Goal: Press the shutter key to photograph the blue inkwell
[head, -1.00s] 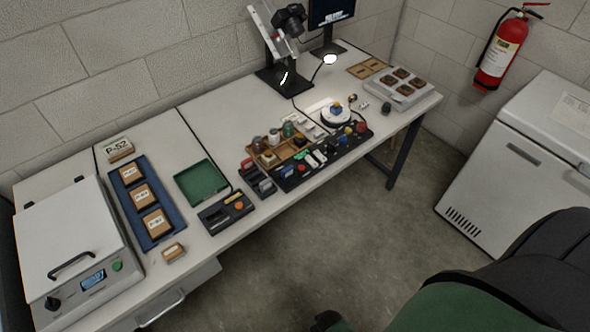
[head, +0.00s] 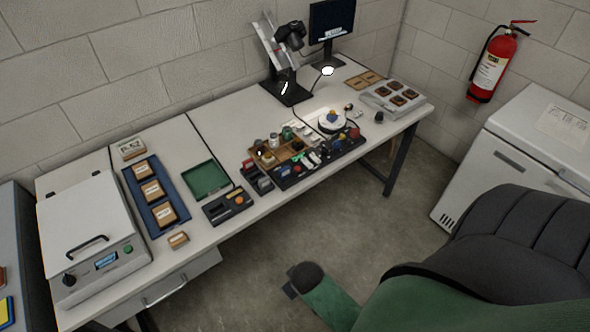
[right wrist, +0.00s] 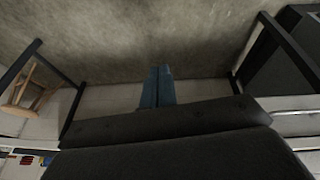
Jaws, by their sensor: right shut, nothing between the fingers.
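The blue inkwell seems to be the small blue item (head: 332,116) on a round white turntable (head: 331,125) near the far right part of the bench. A black camera (head: 290,36) hangs on a stand behind it. A black control strip (head: 318,160) with coloured keys and knobs lies along the bench's front edge; I cannot tell which is the shutter key. My right gripper (right wrist: 157,86) is shut and empty in the right wrist view, over the floor and apart from the bench. My left gripper is not in view.
A wooden rack of small jars (head: 276,155) stands left of the turntable. A green tray (head: 205,179), a blue tray of boxes (head: 154,190) and a white lidded unit (head: 90,222) fill the bench's left. A monitor (head: 332,21) stands behind. Floor is open before the bench.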

